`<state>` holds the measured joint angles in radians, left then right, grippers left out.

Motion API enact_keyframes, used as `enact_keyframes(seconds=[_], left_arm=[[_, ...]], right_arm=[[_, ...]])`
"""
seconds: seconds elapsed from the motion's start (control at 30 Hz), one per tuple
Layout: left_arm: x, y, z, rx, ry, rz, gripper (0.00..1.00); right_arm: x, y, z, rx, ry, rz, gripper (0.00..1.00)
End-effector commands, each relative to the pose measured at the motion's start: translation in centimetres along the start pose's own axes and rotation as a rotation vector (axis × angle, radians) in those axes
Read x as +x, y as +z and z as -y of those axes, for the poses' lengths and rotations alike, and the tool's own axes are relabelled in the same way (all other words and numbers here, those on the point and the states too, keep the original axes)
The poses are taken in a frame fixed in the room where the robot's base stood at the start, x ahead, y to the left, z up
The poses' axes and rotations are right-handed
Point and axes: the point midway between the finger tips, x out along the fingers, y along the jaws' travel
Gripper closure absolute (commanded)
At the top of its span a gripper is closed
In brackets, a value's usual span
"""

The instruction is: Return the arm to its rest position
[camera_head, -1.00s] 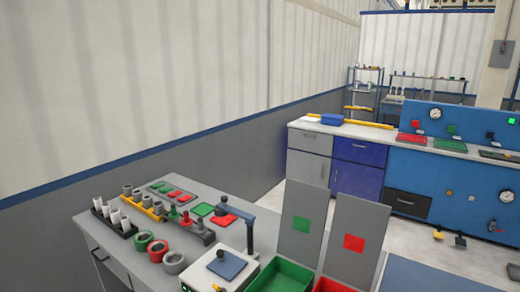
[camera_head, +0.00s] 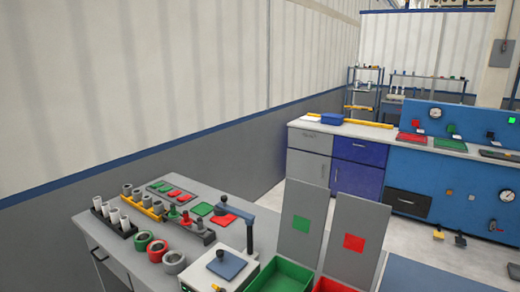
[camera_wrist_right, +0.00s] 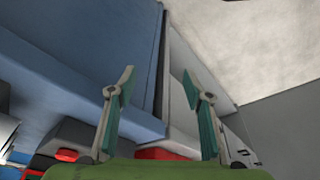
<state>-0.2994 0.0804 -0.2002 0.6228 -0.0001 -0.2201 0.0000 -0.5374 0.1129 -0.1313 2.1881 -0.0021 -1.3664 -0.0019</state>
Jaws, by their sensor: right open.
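My right gripper (camera_wrist_right: 165,110) shows in the right wrist view with its two fingers spread apart and nothing between them. The fingers are grey with teal pads. Beyond them are a blue surface and a grey panel edge, and a red object (camera_wrist_right: 158,153) shows low between the fingers, apart from them. No gripper and no arm shows in the head view, so my left gripper is out of sight.
A grey table (camera_head: 95,228) holds white tubes (camera_head: 112,215), several rings (camera_head: 158,250), red and green parts, and a machine (camera_head: 222,268). A green bin (camera_head: 285,275) stands beside it. A blue bench (camera_head: 445,185) with gauges is at the right.

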Motion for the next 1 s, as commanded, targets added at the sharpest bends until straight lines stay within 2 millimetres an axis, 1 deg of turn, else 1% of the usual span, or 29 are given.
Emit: enact_keyframes(seconds=[0.03, 0.07, 0.17, 0.2, 0.27, 0.3, 0.37, 0.4, 0.47, 0.5, 0.57, 0.6, 0.67, 0.7, 0.8, 0.9, 1.0], left_arm=[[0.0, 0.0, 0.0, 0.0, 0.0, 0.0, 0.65], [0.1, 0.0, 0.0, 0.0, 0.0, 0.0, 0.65], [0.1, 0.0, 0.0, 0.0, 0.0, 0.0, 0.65], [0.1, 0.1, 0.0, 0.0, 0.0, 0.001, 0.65], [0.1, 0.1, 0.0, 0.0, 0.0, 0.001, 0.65], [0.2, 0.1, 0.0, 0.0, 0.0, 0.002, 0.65], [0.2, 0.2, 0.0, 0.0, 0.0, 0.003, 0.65], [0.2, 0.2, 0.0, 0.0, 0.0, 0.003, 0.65], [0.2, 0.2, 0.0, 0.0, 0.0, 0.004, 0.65], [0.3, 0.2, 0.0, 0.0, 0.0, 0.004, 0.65], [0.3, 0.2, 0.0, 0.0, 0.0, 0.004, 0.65], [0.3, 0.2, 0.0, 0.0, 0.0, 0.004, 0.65], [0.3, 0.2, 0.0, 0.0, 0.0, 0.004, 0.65], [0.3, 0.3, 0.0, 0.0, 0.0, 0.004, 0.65], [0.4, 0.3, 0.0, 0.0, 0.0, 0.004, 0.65], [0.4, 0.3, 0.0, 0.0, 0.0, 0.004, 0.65], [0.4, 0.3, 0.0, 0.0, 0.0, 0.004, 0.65]], right_arm=[[1.8, 0.5, 0.1, -0.001, -0.002, 0.012, 0.54], [2.9, 0.8, 0.2, -0.001, -0.003, 0.017, 0.54], [7.0, 2.3, 0.4, -0.004, -0.007, 0.035, 0.54], [8.8, 3.2, 0.5, -0.006, -0.008, 0.044, 0.54], [11.6, 4.7, 0.7, -0.008, -0.01, 0.056, 0.54], [13.4, 5.8, 0.8, -0.009, -0.011, 0.065, 0.54], [15.9, 7.7, 0.9, -0.012, -0.013, 0.079, 0.54], [17.5, 9.0, 1.0, -0.014, -0.014, 0.086, 0.54], [19.6, 11.2, 1.1, -0.016, -0.015, 0.1, 0.54], [20.9, 12.7, 1.2, -0.018, -0.016, 0.109, 0.54], [22.7, 15.1, 1.3, -0.022, -0.018, 0.121, 0.54], [23.7, 16.8, 1.4, -0.024, -0.019, 0.13, 0.54], [25.0, 19.3, 1.4, -0.027, -0.02, 0.142, 0.54], [25.7, 20.9, 1.5, -0.029, -0.021, 0.149, 0.54], [26.8, 24.5, 1.5, -0.033, -0.022, 0.165, 0.54], [27.3, 27.1, 1.5, -0.036, -0.023, 0.175, 0.54], [27.4, 28.5, 1.4, -0.038, -0.023, 0.18, 0.54]])
